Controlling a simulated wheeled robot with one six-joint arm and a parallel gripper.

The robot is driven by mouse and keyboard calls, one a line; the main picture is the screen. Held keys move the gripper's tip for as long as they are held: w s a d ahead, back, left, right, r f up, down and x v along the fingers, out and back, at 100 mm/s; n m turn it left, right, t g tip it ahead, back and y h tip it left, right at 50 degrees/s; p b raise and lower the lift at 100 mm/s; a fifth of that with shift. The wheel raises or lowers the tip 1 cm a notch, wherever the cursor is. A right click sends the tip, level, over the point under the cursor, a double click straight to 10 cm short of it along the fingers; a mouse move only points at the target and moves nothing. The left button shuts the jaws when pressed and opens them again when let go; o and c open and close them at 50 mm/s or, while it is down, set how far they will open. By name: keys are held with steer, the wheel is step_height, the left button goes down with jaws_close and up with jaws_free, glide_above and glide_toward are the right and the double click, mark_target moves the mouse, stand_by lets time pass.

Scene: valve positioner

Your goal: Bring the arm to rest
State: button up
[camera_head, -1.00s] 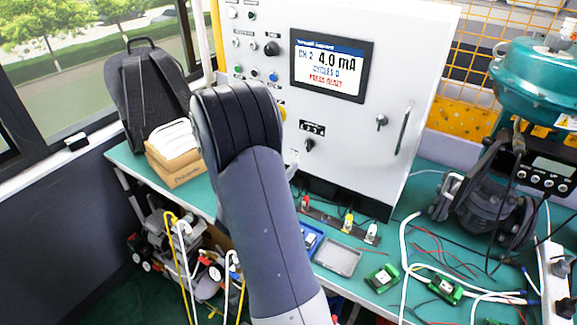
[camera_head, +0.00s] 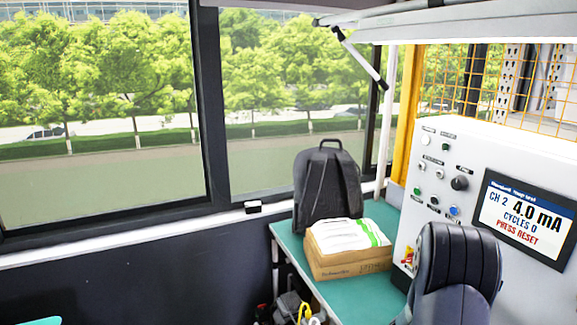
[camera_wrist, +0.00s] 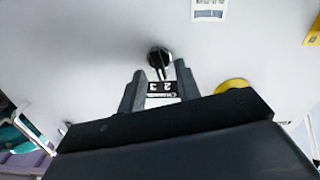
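My gripper (camera_wrist: 160,72) shows in the wrist view with its two dark fingers apart and nothing seen between them but a small label on the panel behind. A black selector knob (camera_wrist: 158,56) on the pale panel lies just beyond the fingertips. I cannot tell whether the fingers touch it. In the head view my dark arm link (camera_head: 455,270) rises at the lower right in front of the white control cabinet (camera_head: 425,195); the gripper is hidden there. The cabinet screen (camera_head: 522,218) reads CH 2, 4.0 mA, CYCLES 0, PRESS RESET.
A cardboard box (camera_head: 340,265) with a white packet on it and a dark backpack (camera_head: 328,185) stand on the green bench (camera_head: 350,297), left of the cabinet. A yellow round part (camera_wrist: 232,85) is beside the gripper. Windows line the left wall.

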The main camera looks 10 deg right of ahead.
steer(key=shift+w+d, duration=0.15)
steer(key=shift+d, duration=0.35)
